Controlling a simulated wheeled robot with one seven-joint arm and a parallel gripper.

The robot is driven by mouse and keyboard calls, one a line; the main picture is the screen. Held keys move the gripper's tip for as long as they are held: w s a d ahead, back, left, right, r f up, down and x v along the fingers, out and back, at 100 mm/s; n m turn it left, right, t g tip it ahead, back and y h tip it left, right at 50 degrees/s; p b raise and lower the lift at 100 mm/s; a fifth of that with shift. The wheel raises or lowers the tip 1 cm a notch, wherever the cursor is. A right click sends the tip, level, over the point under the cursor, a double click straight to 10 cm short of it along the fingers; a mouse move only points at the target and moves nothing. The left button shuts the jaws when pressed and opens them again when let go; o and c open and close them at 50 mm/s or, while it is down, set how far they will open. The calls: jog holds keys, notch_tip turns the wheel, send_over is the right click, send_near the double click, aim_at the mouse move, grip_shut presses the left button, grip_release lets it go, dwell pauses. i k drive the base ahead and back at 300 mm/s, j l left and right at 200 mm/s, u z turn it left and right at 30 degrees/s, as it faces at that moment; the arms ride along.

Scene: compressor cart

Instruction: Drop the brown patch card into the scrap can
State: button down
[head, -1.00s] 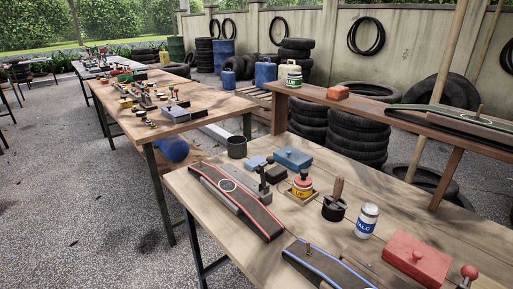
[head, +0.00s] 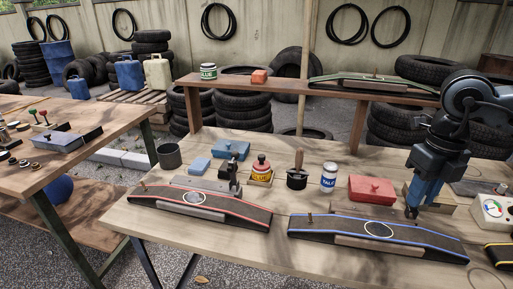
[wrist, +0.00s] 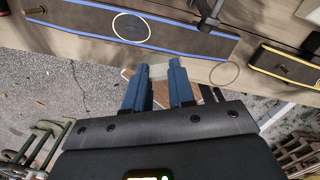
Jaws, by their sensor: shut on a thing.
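My gripper (head: 418,203) is at the right of the table in the head view, pointing down beside the red box. In the wrist view its blue fingers (wrist: 162,72) are shut with a narrow gap between them. A brown piece, which looks like the brown patch card (wrist: 162,95), shows between the fingers. Its outline is mostly hidden by them. A dark grey open can (head: 168,156), which appears to be the scrap can, stands at the table's far left corner, well left of my gripper. Its inside is not clearly visible.
Red-edged (head: 198,204) and blue-edged (head: 378,236) strips lie along the front. Between the can and my gripper stand a blue box (head: 231,150), a yellow-red pot (head: 261,170), a brush pot (head: 297,178), a talc tin (head: 328,177) and a red box (head: 371,189). A raised shelf (head: 290,86) runs behind.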

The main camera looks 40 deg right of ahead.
aim_at(167, 161)
jog(key=i+j+u, duration=0.3)
jog(key=i, duration=0.35)
jog(key=i+j+u, duration=0.1)
jog(key=i+u, duration=0.15)
jog(key=i, duration=0.35)
jog(key=i+j+z, duration=0.15)
jog(key=i+z, duration=0.25)
jog(key=i, duration=0.15)
jog(key=i+j+z, duration=0.4)
jog(key=i+l, duration=0.05)
jog(key=i, duration=0.05)
